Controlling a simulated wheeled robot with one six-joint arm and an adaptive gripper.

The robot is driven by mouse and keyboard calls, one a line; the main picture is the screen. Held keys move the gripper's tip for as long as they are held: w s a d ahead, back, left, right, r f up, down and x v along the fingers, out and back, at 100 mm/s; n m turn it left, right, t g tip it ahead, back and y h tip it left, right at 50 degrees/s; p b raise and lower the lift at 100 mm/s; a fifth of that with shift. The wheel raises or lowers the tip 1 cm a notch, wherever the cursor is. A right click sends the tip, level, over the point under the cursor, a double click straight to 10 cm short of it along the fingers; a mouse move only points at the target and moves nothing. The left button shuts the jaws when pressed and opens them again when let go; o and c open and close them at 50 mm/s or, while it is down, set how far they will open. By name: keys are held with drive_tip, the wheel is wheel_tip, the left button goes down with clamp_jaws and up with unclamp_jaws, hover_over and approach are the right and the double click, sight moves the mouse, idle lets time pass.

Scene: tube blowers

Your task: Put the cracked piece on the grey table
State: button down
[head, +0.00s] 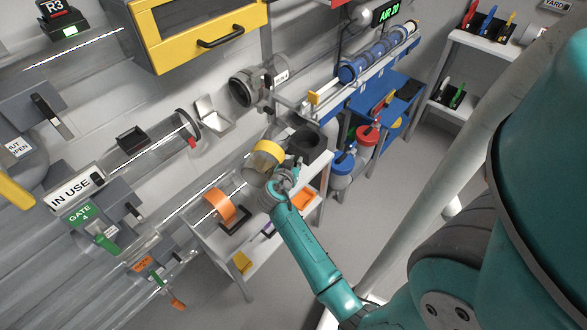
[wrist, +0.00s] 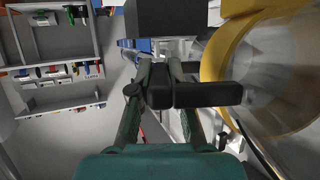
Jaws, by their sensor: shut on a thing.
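A clear tube piece with a yellow band (head: 268,149) is at my gripper (head: 281,178), above the pale grey table (head: 313,187). In the wrist view its yellow band (wrist: 217,62) and clear wall fill the right side; I cannot make out a crack for certain. My gripper (wrist: 172,94) is shut on a dark bar (wrist: 215,95) that reaches towards this piece and appears to be its handle. The join is not clear. Another clear piece with an orange band (head: 219,207) is at the table's left part.
A blue table (head: 391,92) with red and blue canisters is beyond. Clear pipes and gates line the left wall. Floor is open at right.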

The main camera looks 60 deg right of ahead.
drive_tip(key=shift+f, duration=1.65)
drive_tip(key=c, duration=1.1)
unclamp_jaws()
drive_tip(key=shift+f, duration=0.1)
drive_tip(key=shift+c, duration=0.2)
